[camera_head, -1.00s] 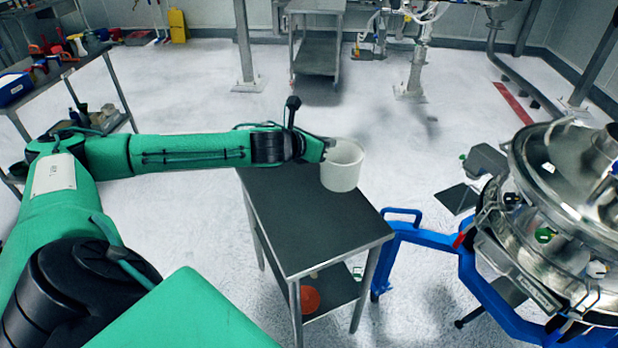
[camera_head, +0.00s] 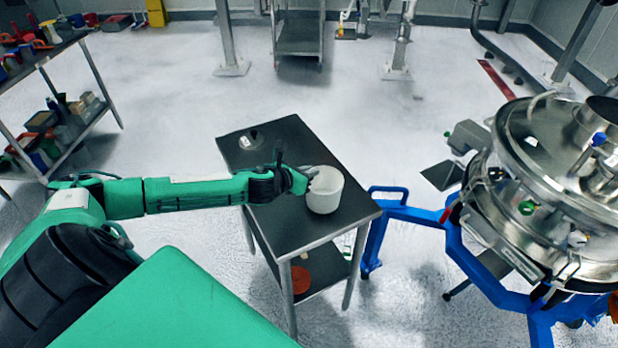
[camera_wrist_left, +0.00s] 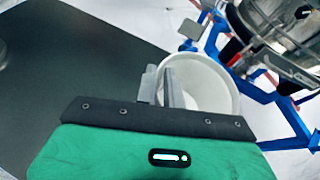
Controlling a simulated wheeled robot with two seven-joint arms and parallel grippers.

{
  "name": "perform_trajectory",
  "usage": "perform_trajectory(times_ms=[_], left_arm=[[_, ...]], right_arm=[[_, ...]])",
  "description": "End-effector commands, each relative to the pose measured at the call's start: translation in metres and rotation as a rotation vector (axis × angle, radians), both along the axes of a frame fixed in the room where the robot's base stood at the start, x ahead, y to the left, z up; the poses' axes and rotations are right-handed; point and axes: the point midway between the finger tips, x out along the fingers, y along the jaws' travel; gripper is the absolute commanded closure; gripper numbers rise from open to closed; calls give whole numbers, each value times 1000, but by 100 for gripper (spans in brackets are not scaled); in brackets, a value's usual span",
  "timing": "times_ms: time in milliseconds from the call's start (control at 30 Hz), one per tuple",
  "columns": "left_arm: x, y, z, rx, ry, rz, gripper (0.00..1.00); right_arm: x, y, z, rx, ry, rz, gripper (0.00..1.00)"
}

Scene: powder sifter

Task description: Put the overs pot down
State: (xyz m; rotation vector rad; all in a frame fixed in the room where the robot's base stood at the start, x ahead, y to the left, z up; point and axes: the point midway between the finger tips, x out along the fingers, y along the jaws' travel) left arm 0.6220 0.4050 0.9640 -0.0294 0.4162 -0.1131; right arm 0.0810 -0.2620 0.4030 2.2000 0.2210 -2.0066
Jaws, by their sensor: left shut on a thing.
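The overs pot is a white open-topped pot (camera_head: 325,194) over the right part of the dark-topped steel table (camera_head: 262,220). My left gripper (camera_head: 309,175) is shut on the pot's left wall near the rim. The pot looks upright, and its base looks on or very close to the table top; I cannot tell whether it touches. In the left wrist view the fingers (camera_wrist_left: 167,88) pinch the near rim of the pot (camera_wrist_left: 215,75), which looks empty. My right gripper is not in view.
A small shiny round object (camera_head: 250,140) sits at the table's far left corner. A steel sifter (camera_head: 560,190) on a blue frame (camera_head: 415,214) stands to the right. An orange-red item (camera_head: 300,280) lies on the lower shelf. The table's left and front parts are clear.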

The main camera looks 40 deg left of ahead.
Motion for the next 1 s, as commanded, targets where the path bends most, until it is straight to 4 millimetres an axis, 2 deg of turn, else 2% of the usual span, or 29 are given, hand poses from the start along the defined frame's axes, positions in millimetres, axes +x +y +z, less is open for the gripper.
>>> perform_trajectory(times_ms=[100, 167, 400, 433, 500, 533, 833, 1000], left_arm=[[0, -1, -19, -4, 1, 2, 100], [0, -1, -24, -3, 1, 1, 100], [0, 0, -26, 0, 0, 0, 100], [0, 0, -26, 0, 0, 0, 85], [0, 0, -26, 0, 0, 0, 71], [0, 0, -26, 0, 0, 0, 68], [-1, 0, -25, 0, 0, 0, 68], [-14, 3, -21, 2, 1, 0, 68]], right_arm=[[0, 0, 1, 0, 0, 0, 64], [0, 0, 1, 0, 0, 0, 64], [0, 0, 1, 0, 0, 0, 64], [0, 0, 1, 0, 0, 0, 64], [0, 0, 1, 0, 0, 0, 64], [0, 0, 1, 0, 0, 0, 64], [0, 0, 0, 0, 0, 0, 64], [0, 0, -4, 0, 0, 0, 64]])
